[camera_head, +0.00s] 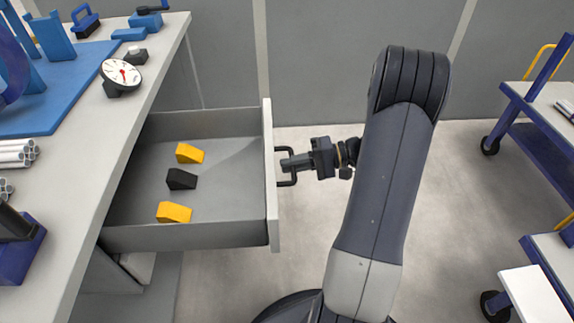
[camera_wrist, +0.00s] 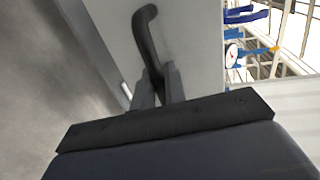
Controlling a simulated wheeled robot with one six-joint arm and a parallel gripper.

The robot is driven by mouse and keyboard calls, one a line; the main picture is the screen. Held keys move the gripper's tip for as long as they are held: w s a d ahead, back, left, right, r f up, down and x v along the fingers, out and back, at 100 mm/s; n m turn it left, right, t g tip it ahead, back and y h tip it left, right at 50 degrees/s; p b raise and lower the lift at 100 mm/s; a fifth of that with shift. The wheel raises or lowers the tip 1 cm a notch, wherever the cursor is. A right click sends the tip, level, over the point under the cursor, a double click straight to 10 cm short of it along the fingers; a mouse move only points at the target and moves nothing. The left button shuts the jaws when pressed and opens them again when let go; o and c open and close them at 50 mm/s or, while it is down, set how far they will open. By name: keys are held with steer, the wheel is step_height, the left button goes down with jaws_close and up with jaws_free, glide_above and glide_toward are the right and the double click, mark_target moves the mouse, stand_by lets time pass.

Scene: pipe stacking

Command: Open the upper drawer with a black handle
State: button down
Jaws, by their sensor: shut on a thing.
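The upper drawer (camera_head: 188,236) is pulled far out from the workbench in the head view. Its inside shows, with two yellow wedges (camera_head: 190,153) and one black wedge (camera_head: 181,179) on the floor of it. The black handle (camera_head: 293,181) sits on the drawer's pale front panel (camera_head: 271,190). My gripper (camera_head: 286,165) is at the handle and shut on it. In the wrist view, the fingers (camera_wrist: 163,88) close around one end of the handle (camera_wrist: 146,35), and its other end curves away above them.
The workbench top (camera_head: 120,130) carries a blue mat (camera_head: 60,115), a dial gauge (camera_head: 121,76), pipes (camera_head: 15,152) and blue tools. Blue wheeled carts (camera_head: 540,130) stand at the right. The floor between the drawer and the carts is clear apart from my arm.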

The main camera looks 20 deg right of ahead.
steer(key=shift+d, duration=0.15)
steer(key=c, duration=1.5)
jaws_free()
steer(key=p+v, duration=0.1)
steer(key=v, duration=0.9)
steer(key=shift+s+d+r+p, duration=0.1)
steer(key=shift+s+d+p, duration=0.05)
steer(key=shift+d+p, duration=0.2)
